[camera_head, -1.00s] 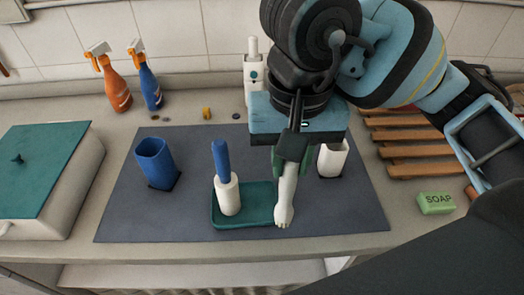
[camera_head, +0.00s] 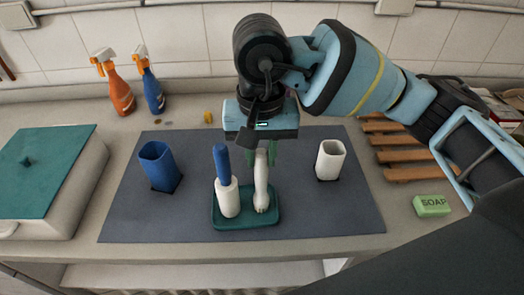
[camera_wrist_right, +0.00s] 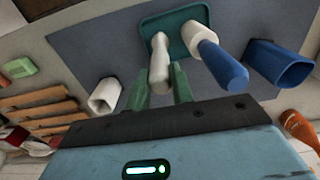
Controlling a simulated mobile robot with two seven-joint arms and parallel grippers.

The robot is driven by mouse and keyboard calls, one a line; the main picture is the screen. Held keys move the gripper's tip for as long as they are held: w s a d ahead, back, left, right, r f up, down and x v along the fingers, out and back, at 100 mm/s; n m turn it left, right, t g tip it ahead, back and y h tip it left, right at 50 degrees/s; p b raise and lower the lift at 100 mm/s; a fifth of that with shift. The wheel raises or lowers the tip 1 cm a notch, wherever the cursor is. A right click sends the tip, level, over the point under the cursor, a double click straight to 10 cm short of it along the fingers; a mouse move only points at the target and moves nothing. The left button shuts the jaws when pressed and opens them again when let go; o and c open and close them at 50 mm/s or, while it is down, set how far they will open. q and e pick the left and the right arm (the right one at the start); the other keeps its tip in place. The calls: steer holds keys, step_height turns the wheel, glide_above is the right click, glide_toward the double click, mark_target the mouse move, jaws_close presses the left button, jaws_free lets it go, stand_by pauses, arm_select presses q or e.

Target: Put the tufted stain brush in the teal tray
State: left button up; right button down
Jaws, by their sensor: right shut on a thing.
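The teal tray (camera_head: 244,223) lies on the dark mat and also shows in the right wrist view (camera_wrist_right: 178,14). A white brush (camera_head: 261,188) with a knobbly lower end is upright over the tray's right half. Whether its lower end touches the tray floor I cannot tell. My right gripper (camera_head: 262,158) is shut on its upper part, with green fingers on either side (camera_wrist_right: 160,84). A second brush with a blue handle (camera_head: 221,160) and smooth white cylindrical head (camera_head: 228,198) stands in the tray's left half. My left gripper is not in view.
A blue cup (camera_head: 158,167) stands left on the mat (camera_head: 130,218), a white cup (camera_head: 330,160) right. Beyond are a wooden rack (camera_head: 400,158), green soap (camera_head: 431,205), orange (camera_head: 119,92) and blue (camera_head: 151,90) spray bottles, and a teal-lidded box (camera_head: 45,170). The front mat strip is clear.

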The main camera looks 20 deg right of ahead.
steer(key=shift+f, duration=0.2)
steer(key=c, duration=1.2)
jaws_free()
step_height(320, 180, up, 12)
steer(key=shift+r, duration=0.2)
